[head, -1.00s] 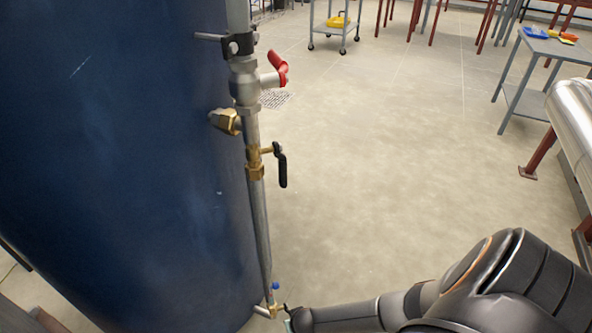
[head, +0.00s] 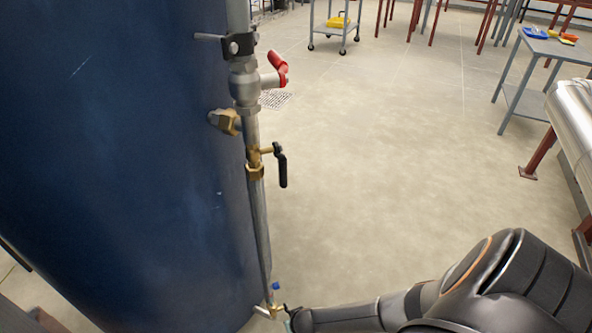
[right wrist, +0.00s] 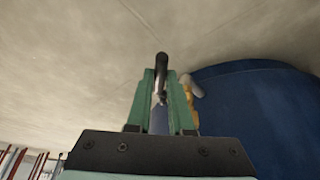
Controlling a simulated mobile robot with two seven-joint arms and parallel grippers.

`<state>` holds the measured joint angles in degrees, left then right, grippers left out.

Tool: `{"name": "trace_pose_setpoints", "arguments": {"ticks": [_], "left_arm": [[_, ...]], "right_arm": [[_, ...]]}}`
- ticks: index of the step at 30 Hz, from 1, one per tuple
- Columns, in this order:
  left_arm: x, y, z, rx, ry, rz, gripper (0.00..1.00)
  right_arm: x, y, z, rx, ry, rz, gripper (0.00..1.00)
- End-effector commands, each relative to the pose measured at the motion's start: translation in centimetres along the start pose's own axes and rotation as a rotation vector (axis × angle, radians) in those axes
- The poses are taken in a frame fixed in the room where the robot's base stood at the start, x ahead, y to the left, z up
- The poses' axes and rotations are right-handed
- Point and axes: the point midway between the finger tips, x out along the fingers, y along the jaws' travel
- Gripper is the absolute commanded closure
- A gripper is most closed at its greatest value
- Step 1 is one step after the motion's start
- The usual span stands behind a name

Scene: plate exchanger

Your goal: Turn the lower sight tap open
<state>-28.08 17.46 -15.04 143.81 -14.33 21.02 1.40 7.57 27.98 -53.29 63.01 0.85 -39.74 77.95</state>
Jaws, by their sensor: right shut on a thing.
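The lower sight tap (head: 272,308) is a small brass fitting low on the grey pipe at the bottom of the head view, with a blue piece (head: 276,286) on top. My right gripper (head: 290,318) reaches it from the right. In the right wrist view its green fingers (right wrist: 161,100) are shut around a dark lever (right wrist: 161,61), whose tip sticks out beyond them. A piece of brass (right wrist: 191,101) shows beside the right finger. The grip itself is hardly visible in the head view. My left gripper is not in view.
A large blue tank (head: 120,150) fills the left. Higher on the pipe are a brass tap with a hanging black lever (head: 282,168) and a valve with a red handle (head: 279,67). The floor to the right is open. A grey table (head: 545,60) and trolley (head: 335,25) stand farther back.

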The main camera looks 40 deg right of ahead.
Motion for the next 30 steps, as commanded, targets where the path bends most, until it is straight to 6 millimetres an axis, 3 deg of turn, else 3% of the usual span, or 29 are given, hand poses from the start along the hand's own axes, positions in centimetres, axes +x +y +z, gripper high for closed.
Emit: {"name": "trace_pose_setpoints", "arguments": {"ticks": [11, 21, 30], "left_arm": [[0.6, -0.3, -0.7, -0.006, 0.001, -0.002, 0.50], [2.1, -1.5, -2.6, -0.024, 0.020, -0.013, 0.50], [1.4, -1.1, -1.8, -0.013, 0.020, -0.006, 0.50]], "right_arm": [[-0.4, 0.1, -0.5, 0.002, -0.030, 0.007, 1.00], [-1.1, 0.3, -1.5, 0.007, -0.204, 0.011, 1.00], [-1.4, 0.2, -2.8, 0.007, -0.425, 0.007, 1.00]]}}
